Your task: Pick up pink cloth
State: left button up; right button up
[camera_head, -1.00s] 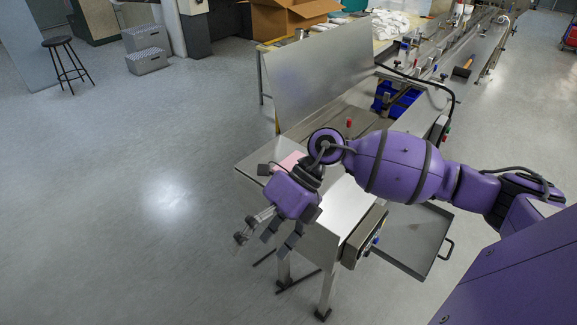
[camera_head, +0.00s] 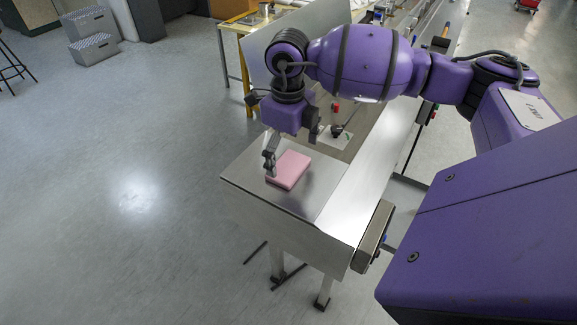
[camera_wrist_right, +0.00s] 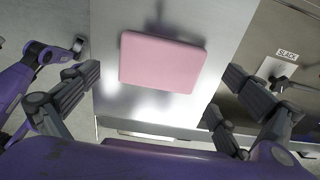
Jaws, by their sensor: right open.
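The pink cloth (camera_head: 289,170) lies as a flat folded pad on the metal end of the machine table (camera_head: 245,177). In the right wrist view the pink cloth (camera_wrist_right: 162,62) shows whole, between and beyond the spread fingers. My right gripper (camera_head: 290,150) is above the table, at the far left side of the cloth, with fingers pointing down. In the wrist view the right gripper (camera_wrist_right: 155,100) is open and empty. In the head view one finger overlaps the cloth's left edge; I cannot tell whether it touches. My left gripper is in neither view.
The machine (camera_head: 350,190) runs away to the upper right, with a red knob (camera_head: 335,107) behind the gripper. An upright metal panel (camera_head: 300,32) stands behind my arm. A control box (camera_head: 374,236) sits at the table's front right. Open floor lies to the left.

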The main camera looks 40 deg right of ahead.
aim_at(288, 168)
notch_tip(288, 168, down, 3)
jog(key=shift+r, duration=0.1)
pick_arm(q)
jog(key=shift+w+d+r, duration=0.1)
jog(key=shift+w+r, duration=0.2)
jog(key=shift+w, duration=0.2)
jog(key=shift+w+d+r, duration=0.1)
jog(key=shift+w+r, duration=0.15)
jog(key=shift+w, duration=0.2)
pick_arm(e)
jog(key=c, duration=0.8)
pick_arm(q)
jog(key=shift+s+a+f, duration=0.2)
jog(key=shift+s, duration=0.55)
pick_arm(e)
jog(key=shift+s, duration=0.1)
